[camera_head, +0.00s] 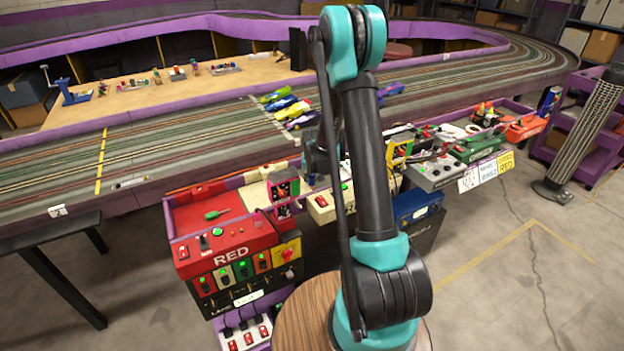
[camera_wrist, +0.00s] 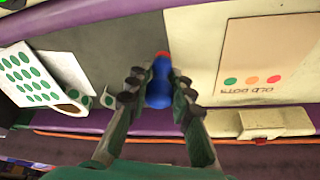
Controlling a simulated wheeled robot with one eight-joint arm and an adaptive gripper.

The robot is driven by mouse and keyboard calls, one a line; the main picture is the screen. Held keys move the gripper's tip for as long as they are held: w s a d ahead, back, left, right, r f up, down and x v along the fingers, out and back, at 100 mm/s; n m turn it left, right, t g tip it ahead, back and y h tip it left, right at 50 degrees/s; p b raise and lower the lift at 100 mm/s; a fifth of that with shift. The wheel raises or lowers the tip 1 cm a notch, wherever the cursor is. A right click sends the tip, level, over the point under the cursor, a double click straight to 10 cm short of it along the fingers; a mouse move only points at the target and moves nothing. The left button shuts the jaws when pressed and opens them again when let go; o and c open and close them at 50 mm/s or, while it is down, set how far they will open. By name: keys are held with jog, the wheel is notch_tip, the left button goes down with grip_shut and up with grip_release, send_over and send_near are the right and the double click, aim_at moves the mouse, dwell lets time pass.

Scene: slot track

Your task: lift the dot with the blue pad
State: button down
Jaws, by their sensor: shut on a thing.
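In the wrist view my gripper (camera_wrist: 158,84) is shut on a rounded blue piece (camera_wrist: 158,95) with a small red end; I take it for the blue pad. Its red end points to the top of the picture, by the edge between a grey surface and a cream surface. Whether it touches either one I cannot tell. A tan card (camera_wrist: 262,50) marked "OLD DOTS", upside down in the picture, bears a green dot (camera_wrist: 231,82), an orange dot (camera_wrist: 252,80) and a red dot (camera_wrist: 274,78), to the right of my gripper. No dot shows on the blue piece.
A white sheet of green dots (camera_wrist: 45,65) and a small roll lie at left. A cream block (camera_wrist: 262,123) sits below the card. Purple rims (camera_wrist: 80,24) bound the surface. In the head view a red box (camera_head: 225,248) marked "RED" stands beside the slot track (camera_head: 60,165).

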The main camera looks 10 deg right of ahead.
jog(key=shift+f, duration=0.5)
dwell(1.3)
jog(key=shift+r, duration=0.1)
jog(key=shift+r, duration=3.4)
